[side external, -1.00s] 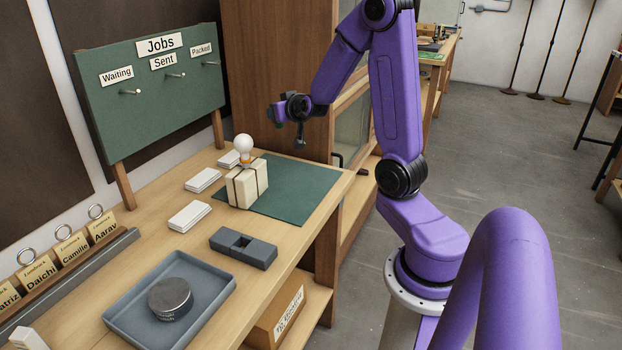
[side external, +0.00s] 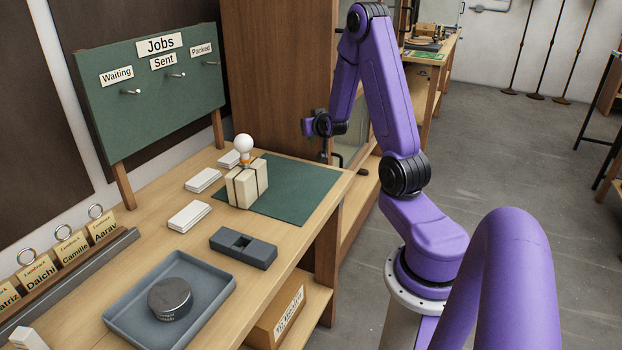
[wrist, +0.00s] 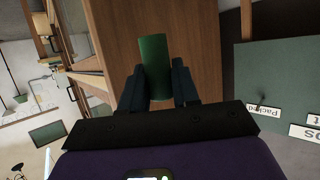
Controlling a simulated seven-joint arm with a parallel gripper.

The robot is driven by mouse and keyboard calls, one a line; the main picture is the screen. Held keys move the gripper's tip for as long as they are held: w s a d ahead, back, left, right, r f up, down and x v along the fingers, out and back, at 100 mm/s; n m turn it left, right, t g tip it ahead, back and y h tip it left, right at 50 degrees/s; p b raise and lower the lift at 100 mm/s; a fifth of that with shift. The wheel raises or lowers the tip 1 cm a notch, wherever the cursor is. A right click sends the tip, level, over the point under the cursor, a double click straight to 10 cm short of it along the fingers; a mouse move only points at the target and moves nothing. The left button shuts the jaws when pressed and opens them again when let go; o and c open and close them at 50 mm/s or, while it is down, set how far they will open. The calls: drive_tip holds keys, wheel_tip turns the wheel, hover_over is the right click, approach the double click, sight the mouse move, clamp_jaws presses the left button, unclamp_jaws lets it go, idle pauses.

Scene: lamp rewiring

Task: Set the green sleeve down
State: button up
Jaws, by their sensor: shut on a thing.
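My gripper (wrist: 158,85) is shut on the green sleeve (wrist: 154,58), which stands out between the two dark fingers in the wrist view. In the side external view my gripper (side external: 312,127) is in the air above the far right part of the bench, past the green mat (side external: 300,192). The sleeve is too small or hidden to make out there. A white bulb with an orange base (side external: 244,147) stands at a cream block with dark bands (side external: 247,184) on the mat's left edge.
A grey slotted block (side external: 243,247), white boxes (side external: 189,216) and a grey tray (side external: 125,309) holding a round tin (side external: 170,298) are on the bench. The green jobs board (side external: 150,110) stands behind. A wooden cabinet (side external: 270,70) rises at the far end. Most of the mat is clear.

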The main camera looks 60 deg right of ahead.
drive_tip(key=shift+f, duration=6.05)
drive_tip(key=shift+f, duration=0.15)
drive_tip(key=shift+f, duration=0.35)
drive_tip(key=shift+f, duration=0.1)
drive_tip(key=o, duration=1)
drive_tip(key=shift+o, duration=0.2)
drive_tip(key=shift+r, duration=0.3)
drive_tip(key=shift+v, duration=3.8)
drive_tip(key=shift+r, duration=0.2)
